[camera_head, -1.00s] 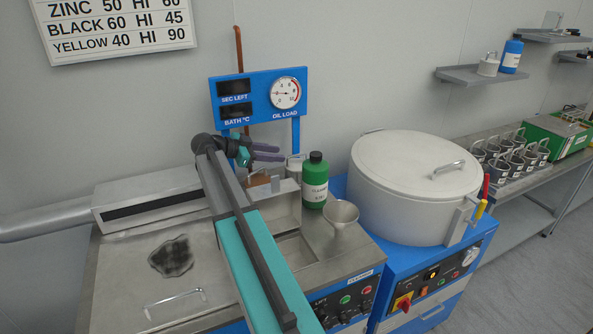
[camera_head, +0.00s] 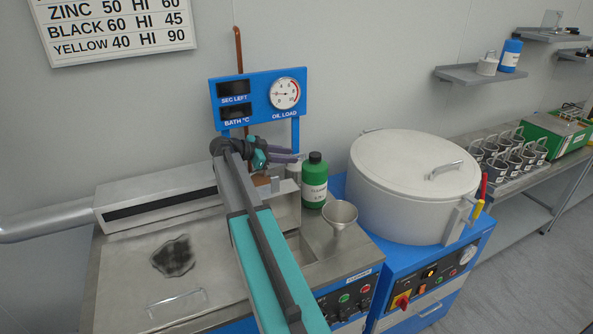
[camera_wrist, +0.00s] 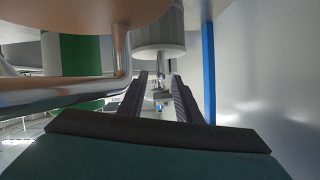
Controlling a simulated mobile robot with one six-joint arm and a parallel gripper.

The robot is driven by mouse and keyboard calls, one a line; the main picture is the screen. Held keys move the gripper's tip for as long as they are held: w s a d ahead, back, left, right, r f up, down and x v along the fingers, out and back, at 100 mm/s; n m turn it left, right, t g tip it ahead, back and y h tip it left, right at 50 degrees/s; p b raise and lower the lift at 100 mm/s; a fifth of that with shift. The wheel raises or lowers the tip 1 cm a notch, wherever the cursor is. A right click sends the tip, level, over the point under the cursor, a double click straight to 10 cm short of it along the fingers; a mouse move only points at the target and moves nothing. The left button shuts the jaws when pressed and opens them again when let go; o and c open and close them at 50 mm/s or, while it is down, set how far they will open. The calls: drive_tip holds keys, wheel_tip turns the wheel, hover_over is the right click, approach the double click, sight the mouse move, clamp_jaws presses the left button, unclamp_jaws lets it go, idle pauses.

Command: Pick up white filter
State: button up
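A small white cylinder (camera_wrist: 158,38), which looks like the white filter, is in the wrist view, ahead of and above the gap between my fingertips. In the head view a pale canister (camera_head: 293,168) that appears to be the same thing is partly hidden behind my gripper, left of the green bottle. My gripper (camera_head: 292,155) has purple fingers pointing right, close to the canister's top. In the wrist view my gripper (camera_wrist: 160,78) is open, with nothing between its fingers. I cannot tell whether the fingers touch the cylinder.
A green bottle (camera_head: 314,183) and a metal funnel (camera_head: 340,214) stand close right of the gripper. A copper pipe (camera_head: 239,75) and the blue gauge panel (camera_head: 258,93) rise behind. A large lidded drum (camera_head: 400,200) stands right. The steel top (camera_head: 135,270) at left carries a dark patch.

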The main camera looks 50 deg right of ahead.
drive_tip(key=shift+s+d+f, duration=0.25)
drive_tip(key=shift+d, duration=0.4)
drive_tip(key=shift+c, duration=0.3)
clamp_jaws()
